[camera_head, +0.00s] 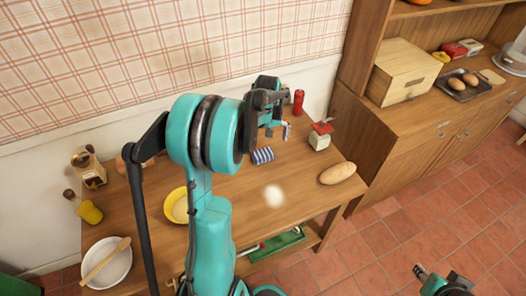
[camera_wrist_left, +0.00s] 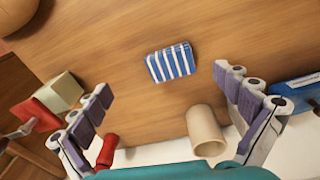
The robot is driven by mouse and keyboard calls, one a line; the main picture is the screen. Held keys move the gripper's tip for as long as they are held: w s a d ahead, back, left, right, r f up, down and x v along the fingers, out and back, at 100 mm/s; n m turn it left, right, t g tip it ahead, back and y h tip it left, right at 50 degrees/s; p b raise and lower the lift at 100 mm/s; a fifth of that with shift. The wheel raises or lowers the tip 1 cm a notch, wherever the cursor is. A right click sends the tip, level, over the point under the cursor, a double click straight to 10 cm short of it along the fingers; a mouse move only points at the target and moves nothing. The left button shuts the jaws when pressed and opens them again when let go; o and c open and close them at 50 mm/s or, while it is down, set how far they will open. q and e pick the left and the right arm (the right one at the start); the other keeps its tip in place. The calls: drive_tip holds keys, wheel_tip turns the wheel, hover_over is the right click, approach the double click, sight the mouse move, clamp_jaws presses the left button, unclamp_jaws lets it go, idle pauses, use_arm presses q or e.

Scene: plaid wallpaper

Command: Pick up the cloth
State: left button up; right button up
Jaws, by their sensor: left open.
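The cloth (camera_head: 262,156) is a small folded piece with blue and white stripes, lying on the wooden table (camera_head: 240,190). In the left wrist view the cloth (camera_wrist_left: 170,63) lies flat on the wood between and beyond my fingertips. My left gripper (camera_head: 275,128) is above the back part of the table, over the cloth, and apart from it. Its two fingers (camera_wrist_left: 168,90) are spread wide with nothing between them. At the lower right of the head view, a teal and black part of my right arm (camera_head: 445,283) shows; its fingers cannot be made out.
A red pepper mill (camera_head: 298,101), a red-topped grinder (camera_head: 320,137) and a bread loaf (camera_head: 337,173) stand or lie right of the cloth. A beige cup (camera_wrist_left: 205,130) is near it. A yellow bowl (camera_head: 177,206) and a white bowl (camera_head: 106,265) are left. The front middle is clear.

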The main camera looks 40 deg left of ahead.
sight(262, 153)
use_arm(q)
drive_tip(key=a+f, duration=0.1)
drive_tip(key=a+f+n, duration=0.1)
drive_tip(key=a, duration=0.1)
drive_tip(key=shift+w+f+g, duration=0.1)
drive_tip(key=shift+w+g, duration=0.1)
drive_tip(key=shift+g, duration=0.1)
drive_tip(key=f, duration=0.3)
drive_tip(key=shift+a, duration=0.25)
drive_tip(key=f+b, duration=0.1)
drive_tip(key=f, duration=0.1)
drive_tip(key=f+b, duration=0.1)
drive_tip(key=w+f+b, duration=0.1)
drive_tip(key=f, duration=0.1)
drive_tip(key=shift+f, duration=0.3)
drive_tip(key=shift+r, duration=0.15)
drive_tip(key=shift+s, duration=0.1)
drive_tip(key=c, duration=1.2)
